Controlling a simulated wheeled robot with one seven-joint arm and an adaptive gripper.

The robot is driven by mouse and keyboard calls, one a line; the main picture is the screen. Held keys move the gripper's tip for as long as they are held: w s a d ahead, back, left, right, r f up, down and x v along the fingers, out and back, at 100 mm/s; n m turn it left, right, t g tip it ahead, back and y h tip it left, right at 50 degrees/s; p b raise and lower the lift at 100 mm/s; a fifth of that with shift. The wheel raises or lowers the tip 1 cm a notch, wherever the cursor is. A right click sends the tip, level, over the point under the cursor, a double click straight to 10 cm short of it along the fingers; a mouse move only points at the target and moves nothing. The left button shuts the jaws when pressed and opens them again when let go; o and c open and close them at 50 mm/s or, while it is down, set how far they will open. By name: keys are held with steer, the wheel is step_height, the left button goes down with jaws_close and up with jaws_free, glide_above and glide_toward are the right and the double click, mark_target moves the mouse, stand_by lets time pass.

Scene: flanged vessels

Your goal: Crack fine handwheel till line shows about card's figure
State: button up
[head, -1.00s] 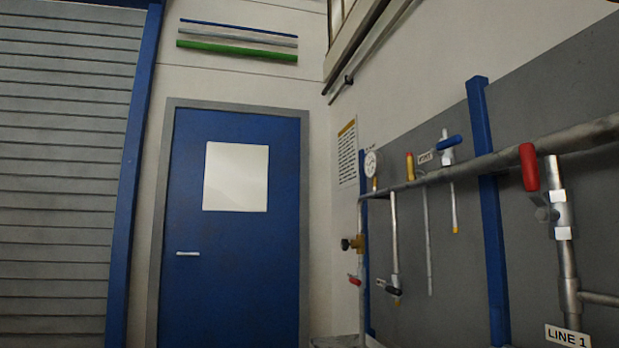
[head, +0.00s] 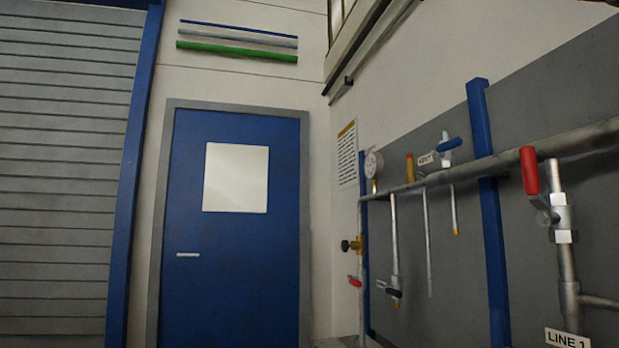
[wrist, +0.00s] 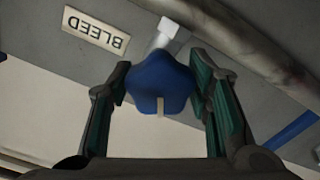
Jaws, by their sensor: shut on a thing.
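A blue lobed handwheel (wrist: 160,84) on a pale stem is in the middle of the wrist view. My gripper (wrist: 160,108) has one green-padded finger on each side of it and is shut on it. A plate reading BLEED (wrist: 95,30) appears upside down beside it. In the head view, a round gauge (head: 373,163) stands on the pipe at the wall corner; its reading is too small to tell. A posted card (head: 347,154) with unreadable text hangs left of it. A brass valve with a dark knob (head: 352,245) is below. My gripper does not show in the head view.
A grey pipe (head: 500,160) runs along the panel, with a red-handled valve (head: 530,170), a blue-handled valve (head: 449,144) and a LINE 1 plate (head: 567,338). A blue post (head: 490,210) stands between. A blue door (head: 235,260) is at the back.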

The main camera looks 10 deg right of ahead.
steer(key=n+p, duration=0.1)
steer(key=n, duration=0.4)
steer(key=shift+r+n+p, duration=0.1)
steer(key=shift+n+p, duration=0.2)
steer(key=shift+p, duration=0.05)
steer(key=n+p, duration=0.2)
steer(key=n, duration=0.2)
steer(key=shift+n, duration=0.4)
steer(key=o, duration=1.1)
steer(key=shift+o, duration=0.2)
